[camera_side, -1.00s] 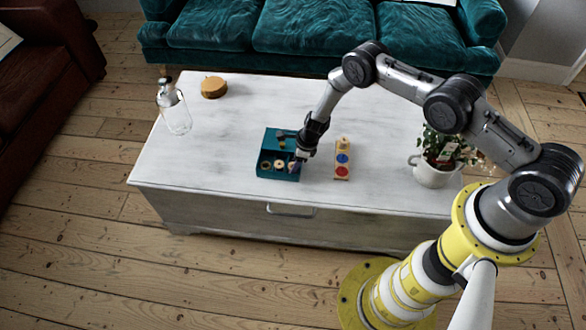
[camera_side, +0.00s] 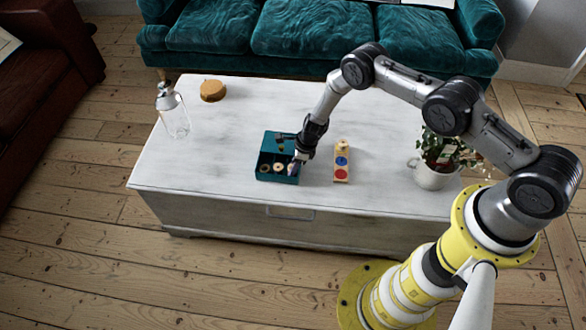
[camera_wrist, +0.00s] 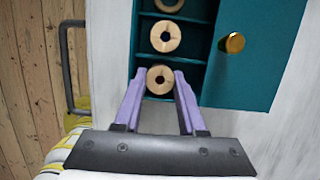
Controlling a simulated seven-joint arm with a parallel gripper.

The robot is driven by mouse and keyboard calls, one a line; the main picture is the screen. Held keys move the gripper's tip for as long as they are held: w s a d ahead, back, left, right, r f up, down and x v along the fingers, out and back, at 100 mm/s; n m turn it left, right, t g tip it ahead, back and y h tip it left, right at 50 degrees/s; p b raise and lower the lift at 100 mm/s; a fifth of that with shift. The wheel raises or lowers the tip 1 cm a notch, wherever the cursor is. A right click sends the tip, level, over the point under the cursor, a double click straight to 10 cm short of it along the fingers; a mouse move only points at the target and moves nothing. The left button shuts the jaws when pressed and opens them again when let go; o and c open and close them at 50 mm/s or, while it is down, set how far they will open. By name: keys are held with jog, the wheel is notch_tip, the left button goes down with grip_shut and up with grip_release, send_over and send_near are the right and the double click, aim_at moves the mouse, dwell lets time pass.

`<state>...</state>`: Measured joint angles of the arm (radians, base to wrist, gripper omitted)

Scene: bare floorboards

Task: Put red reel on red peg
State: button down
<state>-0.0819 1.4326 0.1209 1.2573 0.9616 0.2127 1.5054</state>
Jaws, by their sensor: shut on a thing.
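My gripper (camera_wrist: 160,84) has its two lilac fingers closed on a round, pale wood-faced reel (camera_wrist: 160,72) with a dark centre hole. The reel is still within the end compartment of the teal box (camera_side: 264,152); its colour cannot be told from this end face. In the side view my gripper (camera_side: 297,167) is at the right front corner of the box and hides that reel. A wooden peg board (camera_side: 341,146) stands on the table just right of the box. It carries a red round piece (camera_side: 341,174) at its near end and a blue one (camera_side: 341,161) in its middle.
Another pale reel (camera_wrist: 165,36) sits in the neighbouring compartment, with more beyond. A brass knob (camera_wrist: 232,43) stands on the box's flat teal part. A glass bottle (camera_side: 175,115), a round wooden object (camera_side: 213,90) and a potted plant (camera_side: 434,174) stand well apart on the white table.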

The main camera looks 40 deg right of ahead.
notch_tip(320, 180, up, 9)
jog(key=s+d+n+g, duration=0.1)
jog(key=s+d+n, duration=0.5)
jog(key=s+d, duration=0.4)
jog(key=d, duration=0.3)
jog(key=shift+s+y, duration=0.25)
jog(key=shift+y, duration=0.15)
jog(key=shift+d, duration=0.1)
jog(key=shift+f, duration=2.6)
jog(key=shift+f, duration=1.75)
